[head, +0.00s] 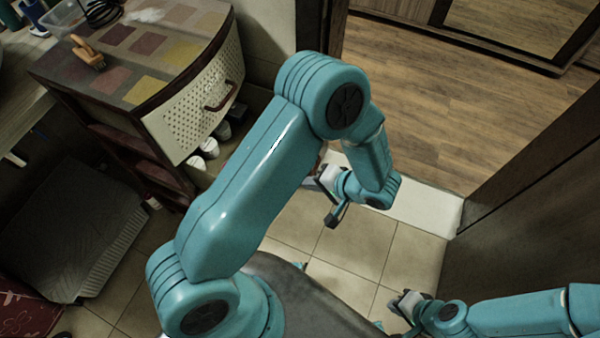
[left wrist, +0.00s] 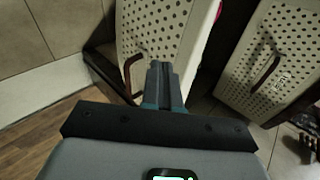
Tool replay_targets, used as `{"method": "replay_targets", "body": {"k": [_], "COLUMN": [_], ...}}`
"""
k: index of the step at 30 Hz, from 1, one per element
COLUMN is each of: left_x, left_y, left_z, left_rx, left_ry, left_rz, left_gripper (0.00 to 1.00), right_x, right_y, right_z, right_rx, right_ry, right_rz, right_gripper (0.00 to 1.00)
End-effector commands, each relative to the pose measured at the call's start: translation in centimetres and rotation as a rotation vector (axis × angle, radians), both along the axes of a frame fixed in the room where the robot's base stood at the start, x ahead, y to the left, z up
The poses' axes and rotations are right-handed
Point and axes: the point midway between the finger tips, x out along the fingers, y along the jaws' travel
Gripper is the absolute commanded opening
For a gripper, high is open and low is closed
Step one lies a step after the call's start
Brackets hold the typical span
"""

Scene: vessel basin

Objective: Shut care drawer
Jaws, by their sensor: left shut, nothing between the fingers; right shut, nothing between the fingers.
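A white perforated drawer front (head: 200,100) with a brown handle (head: 222,97) is on the cabinet at the upper left of the head view. The left wrist view shows two such fronts, one upper centre (left wrist: 150,30) and one at the right (left wrist: 270,60), each with a dark handle. I cannot tell which is the care drawer or how far it stands out. My left gripper (head: 335,214) is shut and empty, right of the cabinet; its fingertips (left wrist: 160,68) overlap the centre front near its handle, contact unclear. My right gripper (head: 402,302) is shut and empty, low over the tiles.
The cabinet top (head: 130,55) carries a wooden-handled brush (head: 88,52) and a clear tray. White cups (head: 208,148) stand below the drawer front. A dark grey mat-like object (head: 70,235) lies at left. Tiled floor (head: 350,245) is clear; a doorway opens onto wood flooring (head: 450,100).

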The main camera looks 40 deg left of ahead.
Motion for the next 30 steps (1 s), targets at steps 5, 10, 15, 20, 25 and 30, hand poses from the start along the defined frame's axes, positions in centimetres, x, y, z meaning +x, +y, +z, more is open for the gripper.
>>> {"method": "replay_targets", "body": {"k": [5, 10, 15, 20, 25, 30], "left_x": [-0.2, -0.1, 0.0, 0.0, 0.0, -0.3], "left_y": [2.7, 4.0, 4.2, 4.2, 4.3, 5.4], "left_z": [-0.3, -0.4, -0.5, -0.4, -0.5, -0.7], "left_rx": [0.0, -0.001, -0.001, -0.001, -0.001, -0.001], "left_ry": [0.001, 0.001, 0.0, 0.0, -0.001, 0.001], "left_rz": [0.003, 0.001, -0.001, -0.001, -0.001, 0.002], "left_gripper": [0.0, 0.0, 0.0, 0.0, 0.0, 0.0], "right_x": [0.0, 0.0, 0.0, 0.0, 0.0, 0.0], "right_y": [0.0, 0.0, 0.0, 0.0, 0.0, 0.0], "right_z": [0.8, 1.0, 1.0, 1.0, 0.8, -0.1], "right_rx": [0.0, 0.0, 0.0, 0.0, 0.0, 0.0], "right_ry": [0.0, 0.0, 0.0, 0.0, 0.0, 0.0], "right_rz": [0.0, 0.0, 0.0, 0.0, 0.0, 0.0], "right_gripper": [0.0, 0.0, 0.0, 0.0, 0.0, 0.0]}}
